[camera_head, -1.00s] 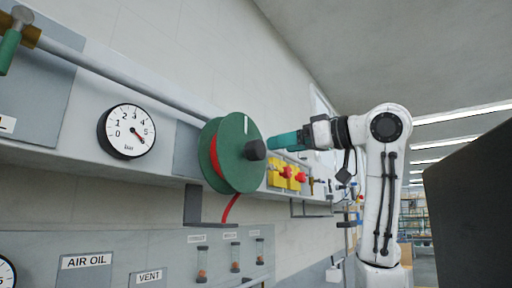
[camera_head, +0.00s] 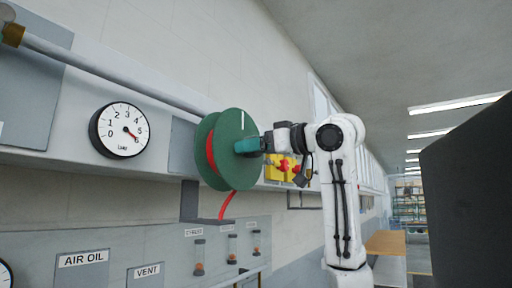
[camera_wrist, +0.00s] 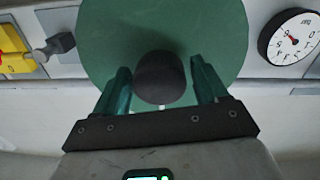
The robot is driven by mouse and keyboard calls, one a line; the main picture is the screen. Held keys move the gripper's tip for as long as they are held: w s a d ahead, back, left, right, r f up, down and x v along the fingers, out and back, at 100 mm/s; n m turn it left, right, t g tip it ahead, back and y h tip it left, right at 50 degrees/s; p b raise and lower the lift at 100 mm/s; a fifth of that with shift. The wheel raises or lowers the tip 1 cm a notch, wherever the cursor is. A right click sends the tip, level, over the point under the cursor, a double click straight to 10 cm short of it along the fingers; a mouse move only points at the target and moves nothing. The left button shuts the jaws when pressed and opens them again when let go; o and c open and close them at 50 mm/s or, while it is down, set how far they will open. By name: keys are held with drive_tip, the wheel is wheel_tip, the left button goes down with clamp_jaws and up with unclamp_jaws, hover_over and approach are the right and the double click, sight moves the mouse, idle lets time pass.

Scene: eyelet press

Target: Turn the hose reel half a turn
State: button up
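The hose reel (camera_head: 229,172) is a green disc with red hose wound behind its front face, mounted on the wall panel. A short white mark (camera_head: 243,119) is near the top of its face. In the wrist view the green face (camera_wrist: 215,30) fills the upper middle, with a dark round knob (camera_wrist: 160,77) in front. My gripper (camera_head: 247,146) is at the reel's front. It is open, with one teal finger on each side of the knob and visible gaps between. In the head view my gripper hides the knob.
A round gauge (camera_head: 119,130) is left of the reel, and a pipe (camera_head: 120,75) runs along the panel. A yellow block with red knobs (camera_head: 283,168) is right of the reel, behind my arm. Small flow tubes (camera_head: 232,248) stand below.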

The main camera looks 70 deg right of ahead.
drive_tip(key=c, duration=1.3)
drive_tip(key=shift+a, duration=0.1)
